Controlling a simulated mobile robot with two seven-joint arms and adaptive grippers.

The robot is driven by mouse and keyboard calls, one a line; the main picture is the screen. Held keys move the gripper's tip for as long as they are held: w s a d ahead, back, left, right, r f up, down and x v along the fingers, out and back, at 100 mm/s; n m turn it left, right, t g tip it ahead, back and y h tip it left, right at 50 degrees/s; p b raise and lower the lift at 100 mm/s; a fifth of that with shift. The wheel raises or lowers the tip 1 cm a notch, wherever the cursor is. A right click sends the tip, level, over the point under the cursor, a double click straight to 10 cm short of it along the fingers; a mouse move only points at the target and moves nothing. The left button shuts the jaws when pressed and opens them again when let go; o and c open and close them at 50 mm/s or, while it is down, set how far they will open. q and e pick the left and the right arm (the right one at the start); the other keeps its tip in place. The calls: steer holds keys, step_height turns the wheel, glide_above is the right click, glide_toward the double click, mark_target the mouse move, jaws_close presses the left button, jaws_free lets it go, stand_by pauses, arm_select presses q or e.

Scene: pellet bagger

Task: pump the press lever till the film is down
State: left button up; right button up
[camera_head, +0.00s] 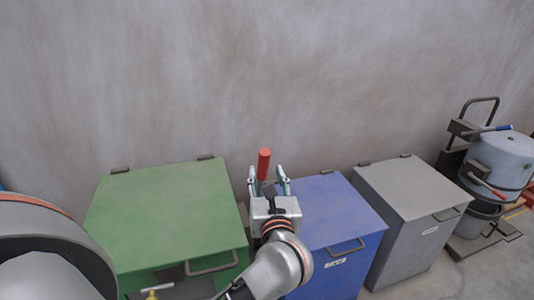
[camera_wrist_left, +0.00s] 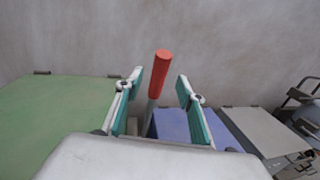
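The press lever shows as an upright bar with a red grip (camera_head: 264,163), rising between the green and blue boxes. The red grip also shows in the left wrist view (camera_wrist_left: 158,75), with a paler grey rod below it. My left gripper (camera_head: 267,179) is open, its teal-padded fingers on either side of the lever. In the left wrist view the open fingers (camera_wrist_left: 160,80) show gaps to the lever on both sides. The lever's base is hidden behind my gripper. I cannot make out any film. My right gripper is not in view.
A green-lidded box (camera_head: 165,215) stands left of the lever. A blue box (camera_head: 335,215) and a grey box (camera_head: 410,190) stand to the right. A round grey drum (camera_head: 503,158) with a trolley is at far right. A bare wall is behind.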

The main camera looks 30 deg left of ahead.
mark_target(265, 163)
arm_select(q)
steer(key=shift+p+x, duration=0.35)
steer(key=shift+x, duration=3.45)
jaws_close()
